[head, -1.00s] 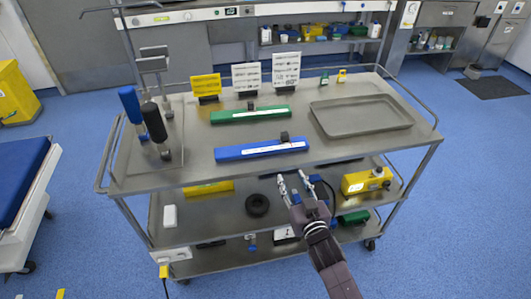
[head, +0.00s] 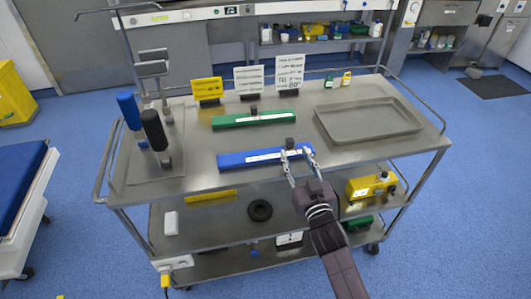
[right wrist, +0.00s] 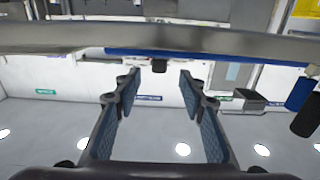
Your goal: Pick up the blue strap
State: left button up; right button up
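The blue strap (head: 255,157) is a long flat blue bar with a white label and a small dark knob. It lies on the top shelf of the metal cart (head: 200,183), near the front edge. My right gripper (head: 297,155) is open and empty, with its fingertips at the strap's right end, close to the knob. In the right wrist view the strap (right wrist: 215,57) runs across the top, beyond the open fingers (right wrist: 160,80), with the knob between them. I cannot tell whether the fingers touch it. My left gripper is not in view.
A green strap (head: 252,118) lies behind the blue one, with yellow and white signs further back. An empty metal tray (head: 368,122) sits to the right. Black and blue handled tools (head: 155,131) stand at the left. Lower shelves hold a black ring (head: 260,210) and a yellow box (head: 371,187).

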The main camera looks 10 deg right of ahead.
aim_at(291, 143)
jog(key=shift+w+r, duration=0.2)
jog(key=shift+w, duration=0.5)
jog(key=shift+w+p, duration=0.55)
jog(key=shift+w, duration=1.95)
jog(key=shift+c, duration=0.6)
grip_shut()
